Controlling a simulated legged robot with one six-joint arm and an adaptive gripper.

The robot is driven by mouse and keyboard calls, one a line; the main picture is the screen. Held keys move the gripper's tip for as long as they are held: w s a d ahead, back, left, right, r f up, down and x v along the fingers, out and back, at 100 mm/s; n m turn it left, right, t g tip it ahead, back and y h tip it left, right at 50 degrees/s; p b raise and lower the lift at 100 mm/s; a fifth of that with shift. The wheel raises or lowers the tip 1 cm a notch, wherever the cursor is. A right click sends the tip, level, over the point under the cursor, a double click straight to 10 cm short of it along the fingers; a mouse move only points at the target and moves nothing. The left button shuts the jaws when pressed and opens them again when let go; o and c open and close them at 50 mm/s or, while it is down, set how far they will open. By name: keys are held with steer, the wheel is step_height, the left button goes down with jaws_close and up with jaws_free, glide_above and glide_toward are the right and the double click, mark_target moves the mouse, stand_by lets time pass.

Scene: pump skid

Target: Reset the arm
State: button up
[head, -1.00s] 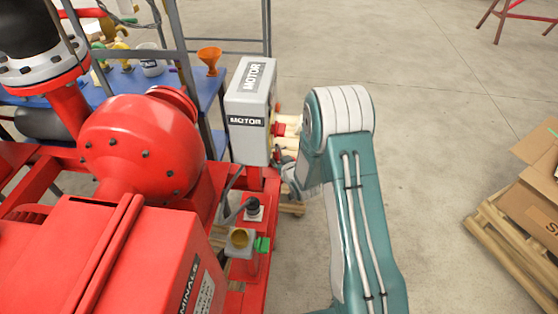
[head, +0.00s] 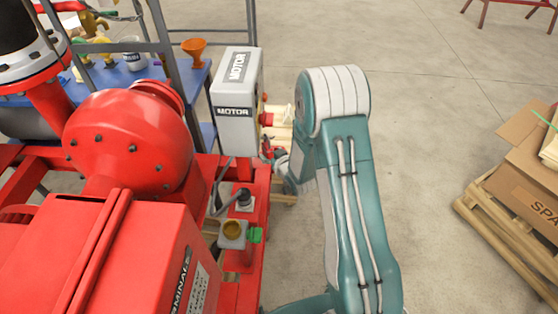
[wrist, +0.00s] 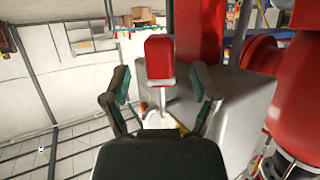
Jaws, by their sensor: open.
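My gripper (wrist: 160,82) is open in the wrist view, with one dark green finger at each side. A red block-like part (wrist: 160,58) shows between the fingers, beyond them; I cannot tell how far off it is. Nothing is seen held. In the head view my arm is bent, with its wrist end just right of and below the grey motor box (head: 235,95). My bent arm partly hides the gripper there. Red and cream knobs (head: 272,115) stick out from the motor box's right side. The grey box also seems to show in the wrist view (wrist: 235,115).
The red pump skid (head: 130,140) fills the left of the head view. A blue table (head: 130,75) with an orange funnel (head: 194,50) stands behind it. A cardboard box (head: 520,190) sits on a wooden pallet (head: 485,205) at right. The floor between is clear.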

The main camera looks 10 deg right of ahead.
steer(key=v, duration=0.8)
steer(key=shift+s, duration=0.3)
steer(key=shift+r, duration=0.1)
steer(key=s+d+r+m+g+h, duration=0.1)
steer(key=s+r+g+h, duration=0.15)
steer(key=r, duration=0.55)
steer(key=s+d+r+g+h, duration=0.1)
steer(key=s+r, duration=0.2)
steer(key=r, duration=0.5)
steer(key=s+r+g, duration=0.1)
steer(key=s+r, duration=0.2)
steer(key=s, duration=0.4)
steer(key=s+a+r+m+g, duration=0.1)
steer(key=s+r, duration=0.2)
steer(key=s, duration=0.3)
steer(key=s+a+r+g, duration=0.1)
steer(key=s+r+g, duration=0.1)
steer(key=s+r, duration=0.2)
steer(key=s, duration=0.3)
steer(key=shift+s+a, duration=0.25)
steer(key=shift+s, duration=0.1)
